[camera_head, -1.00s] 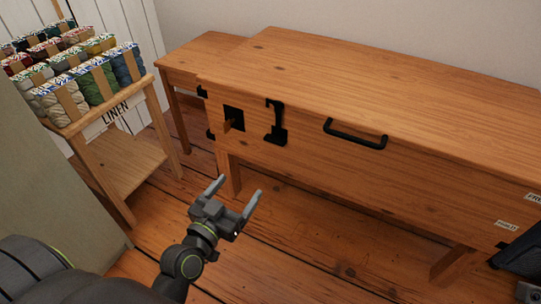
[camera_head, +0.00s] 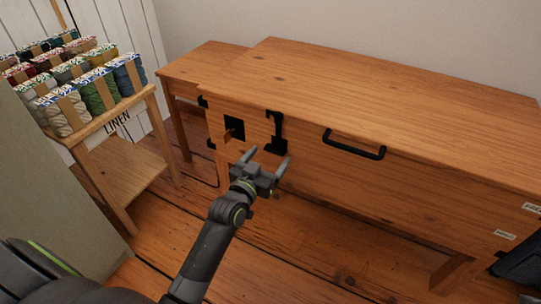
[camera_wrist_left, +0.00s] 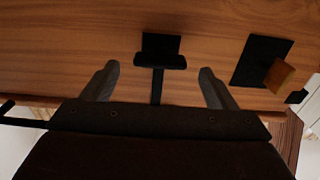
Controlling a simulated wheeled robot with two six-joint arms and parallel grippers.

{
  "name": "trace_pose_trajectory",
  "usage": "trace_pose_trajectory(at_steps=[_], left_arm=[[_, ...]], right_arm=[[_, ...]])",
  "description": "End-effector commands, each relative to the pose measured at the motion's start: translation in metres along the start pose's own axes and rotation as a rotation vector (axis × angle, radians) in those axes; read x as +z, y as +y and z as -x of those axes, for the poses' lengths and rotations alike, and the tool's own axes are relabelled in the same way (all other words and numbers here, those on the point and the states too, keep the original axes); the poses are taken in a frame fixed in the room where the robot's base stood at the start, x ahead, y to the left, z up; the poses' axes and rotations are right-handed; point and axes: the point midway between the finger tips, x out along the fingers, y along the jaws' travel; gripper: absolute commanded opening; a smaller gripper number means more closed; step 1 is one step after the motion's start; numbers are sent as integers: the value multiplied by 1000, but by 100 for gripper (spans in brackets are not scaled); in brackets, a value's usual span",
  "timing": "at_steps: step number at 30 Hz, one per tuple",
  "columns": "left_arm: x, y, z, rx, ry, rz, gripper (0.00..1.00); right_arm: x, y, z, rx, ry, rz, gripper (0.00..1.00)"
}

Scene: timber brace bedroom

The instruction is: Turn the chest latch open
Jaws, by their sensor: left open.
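The wooden chest (camera_head: 390,95) has a black square plate (camera_head: 240,122) with a small wooden turning tab (camera_head: 236,133) at the left of its front. Right of it is a black T-shaped strap fitting (camera_head: 276,130). Which of these is the latch is not labelled. My left gripper (camera_head: 266,157) is open and empty, just in front of and below the strap fitting. In the left wrist view, the strap fitting (camera_wrist_left: 160,58) shows between the spread fingers (camera_wrist_left: 158,78); the plate (camera_wrist_left: 252,62) and tab (camera_wrist_left: 279,75) lie to the right. Contact cannot be told.
A black bar handle (camera_head: 355,146) is on the chest front, right of the strap fitting. A wooden stand (camera_head: 115,165) with yarn bundles and a LINEN label stands at left. A dark object (camera_head: 522,262) is at the lower right. The floor before the chest is clear.

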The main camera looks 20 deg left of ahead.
Motion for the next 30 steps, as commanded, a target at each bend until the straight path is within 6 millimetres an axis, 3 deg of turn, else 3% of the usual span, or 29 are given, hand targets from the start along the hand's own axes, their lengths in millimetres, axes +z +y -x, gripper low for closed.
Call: trace_pose_trajectory(at_steps=[6,16,30], left_arm=[[0,0,-17,0,0,0,80],[0,0,-19,0,-1,0,79],[0,0,-19,0,-1,0,17]], right_arm=[[0,0,2,14,6,8,36],[1,0,0,21,17,7,36],[1,0,2,15,7,7,36]])
